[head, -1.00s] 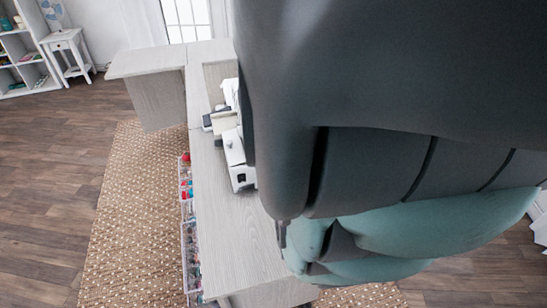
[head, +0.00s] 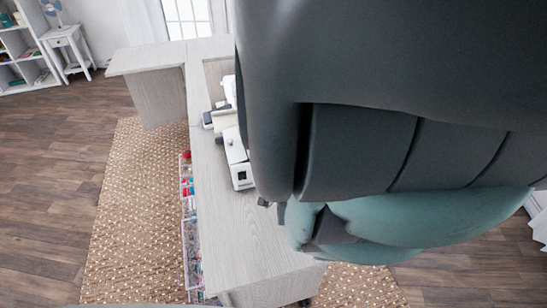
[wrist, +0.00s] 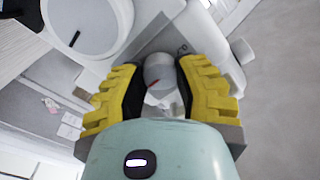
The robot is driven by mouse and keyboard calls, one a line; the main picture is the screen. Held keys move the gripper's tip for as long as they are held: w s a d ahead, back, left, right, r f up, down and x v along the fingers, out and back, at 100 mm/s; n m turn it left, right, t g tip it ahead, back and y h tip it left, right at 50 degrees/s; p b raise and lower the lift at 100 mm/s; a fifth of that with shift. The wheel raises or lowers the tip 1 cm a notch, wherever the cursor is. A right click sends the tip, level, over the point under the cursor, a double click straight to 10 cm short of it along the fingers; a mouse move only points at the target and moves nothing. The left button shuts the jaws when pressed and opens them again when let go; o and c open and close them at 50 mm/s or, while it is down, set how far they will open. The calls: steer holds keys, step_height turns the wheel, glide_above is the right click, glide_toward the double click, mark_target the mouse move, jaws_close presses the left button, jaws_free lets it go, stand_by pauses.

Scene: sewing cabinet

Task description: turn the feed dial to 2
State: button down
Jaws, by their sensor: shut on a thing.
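The feed dial (wrist: 158,70) is a small grey-white round knob with a red mark on its face, in the upper middle of the wrist view. My gripper (wrist: 161,84) has yellow-backed, dark-padded fingers on either side of the dial and is shut on it. Which number the dial points to cannot be read. The white sewing machine (head: 238,160) stands on the cabinet in the head view, partly hidden behind my arm. The dial does not show in the head view.
A large round white part (wrist: 85,22) with a dark slot lies left of the dial. A small white knob (wrist: 241,50) is to its right. The pale wood cabinet top (head: 235,230) is clear in front of the machine. Clear bins (head: 190,235) with coloured items hang along its left side.

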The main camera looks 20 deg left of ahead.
steer(key=shift+f, duration=0.15)
steer(key=c, duration=0.6)
jaws_free()
steer(key=shift+s+d, duration=0.1)
steer(key=shift+s, duration=0.1)
steer(key=v, duration=1.1)
steer(key=shift+s+d, duration=0.2)
